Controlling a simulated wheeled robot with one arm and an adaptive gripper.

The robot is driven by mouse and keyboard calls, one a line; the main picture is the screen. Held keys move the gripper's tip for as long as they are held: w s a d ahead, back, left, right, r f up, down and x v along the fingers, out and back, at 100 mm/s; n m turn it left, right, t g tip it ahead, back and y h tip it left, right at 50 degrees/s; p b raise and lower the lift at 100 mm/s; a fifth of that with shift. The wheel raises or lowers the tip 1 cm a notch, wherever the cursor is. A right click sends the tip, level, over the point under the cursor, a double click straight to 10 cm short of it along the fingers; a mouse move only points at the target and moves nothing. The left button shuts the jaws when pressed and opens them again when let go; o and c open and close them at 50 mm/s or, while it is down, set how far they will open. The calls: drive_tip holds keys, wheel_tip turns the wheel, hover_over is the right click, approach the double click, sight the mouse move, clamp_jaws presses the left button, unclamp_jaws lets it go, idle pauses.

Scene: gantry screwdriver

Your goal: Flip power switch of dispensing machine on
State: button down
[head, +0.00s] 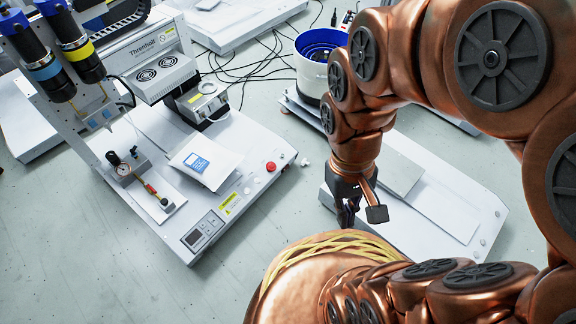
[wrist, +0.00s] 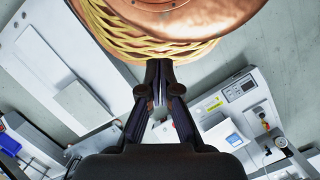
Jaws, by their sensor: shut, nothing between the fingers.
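The dispensing machine (head: 240,190) stands at the left of the head view, a white base with blue-and-yellow cylinders (head: 62,60) on a column. Its front face has a small control panel with a display (head: 203,230) and a red round button (head: 270,166). I cannot pick out for sure which part is the power switch. In the wrist view the panel (wrist: 240,89) is at the right. My gripper (head: 346,214) is shut and empty, pointing down to the right of the machine and apart from it. Its fingers (wrist: 159,82) meet in the wrist view.
A white pouch with a blue label (head: 205,160) lies on the machine's base. A gauge fitting (head: 124,170) stands beside it. Another white platform (head: 430,200) is below and right of my gripper. A blue-lined bucket (head: 318,52) and loose cables are behind. Open floor lies in front of the machine.

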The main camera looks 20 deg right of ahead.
wheel_tip(320, 180, up, 11)
drive_tip(key=s+p, duration=0.2)
drive_tip(key=p, duration=0.7)
drive_tip(key=shift+s+r+g+p, duration=0.2)
drive_tip(key=shift+g+p, duration=0.1)
drive_tip(key=shift+g, duration=0.1)
drive_tip(key=shift+f, duration=0.1)
drive_tip(key=shift+d, duration=0.1)
